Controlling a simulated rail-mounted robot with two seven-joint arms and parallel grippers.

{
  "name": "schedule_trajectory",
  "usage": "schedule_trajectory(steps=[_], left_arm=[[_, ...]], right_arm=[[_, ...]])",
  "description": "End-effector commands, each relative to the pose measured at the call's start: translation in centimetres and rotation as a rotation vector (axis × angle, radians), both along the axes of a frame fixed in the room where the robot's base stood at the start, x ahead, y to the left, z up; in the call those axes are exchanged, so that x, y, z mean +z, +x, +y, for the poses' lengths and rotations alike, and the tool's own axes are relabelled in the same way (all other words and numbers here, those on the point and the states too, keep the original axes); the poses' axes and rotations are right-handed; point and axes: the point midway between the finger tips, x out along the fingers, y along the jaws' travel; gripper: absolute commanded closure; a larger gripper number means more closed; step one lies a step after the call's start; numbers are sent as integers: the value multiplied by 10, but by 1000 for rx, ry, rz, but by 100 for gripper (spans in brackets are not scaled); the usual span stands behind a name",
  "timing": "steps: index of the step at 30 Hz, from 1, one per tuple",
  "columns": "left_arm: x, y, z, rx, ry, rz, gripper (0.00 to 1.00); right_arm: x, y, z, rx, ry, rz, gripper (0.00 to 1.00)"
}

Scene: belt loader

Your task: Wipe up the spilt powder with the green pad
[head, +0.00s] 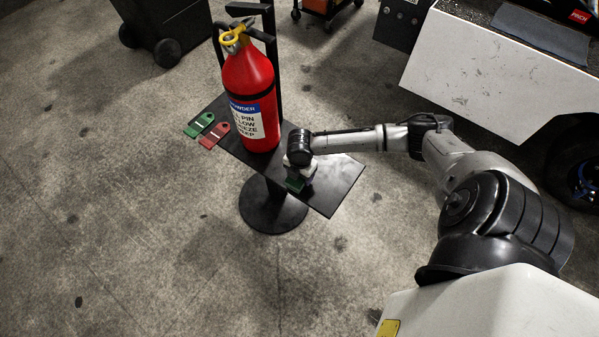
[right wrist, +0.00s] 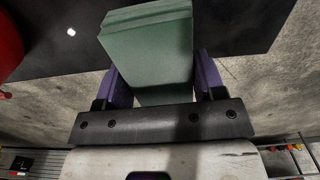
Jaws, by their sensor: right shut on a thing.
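My right gripper (head: 301,176) is over the front part of a small black stand top (head: 338,182). It is shut on the green pad (head: 295,185), which points down at the top. In the right wrist view the green pad (right wrist: 150,55) sits between the two purple fingers; I cannot tell whether it touches the surface. A small white spot (right wrist: 71,31) lies on the black surface to the left of the pad; it may be powder. My left gripper is not in view.
A red fire extinguisher (head: 250,95) stands on the stand top, left of my right gripper. A green tag (head: 199,125) and a red tag (head: 214,135) lie at its left edge. A white vehicle (head: 500,70) is at the upper right. The right end of the top is clear.

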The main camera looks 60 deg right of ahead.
Motion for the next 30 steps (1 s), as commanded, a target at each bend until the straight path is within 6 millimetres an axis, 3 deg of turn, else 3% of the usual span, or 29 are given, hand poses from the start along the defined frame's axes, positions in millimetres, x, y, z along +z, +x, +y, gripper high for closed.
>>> schedule_trajectory(steps=[1, 12, 25, 30], left_arm=[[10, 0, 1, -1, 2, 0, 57], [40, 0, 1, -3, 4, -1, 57], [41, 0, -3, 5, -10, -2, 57], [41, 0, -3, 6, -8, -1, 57]], right_arm=[[9, 0, -1, -1, -1, 0, 59], [33, -3, -3, -7, -1, 1, 59], [34, -2, -2, -12, 0, -1, 59], [48, 14, 14, -85, 2, -6, 59]])
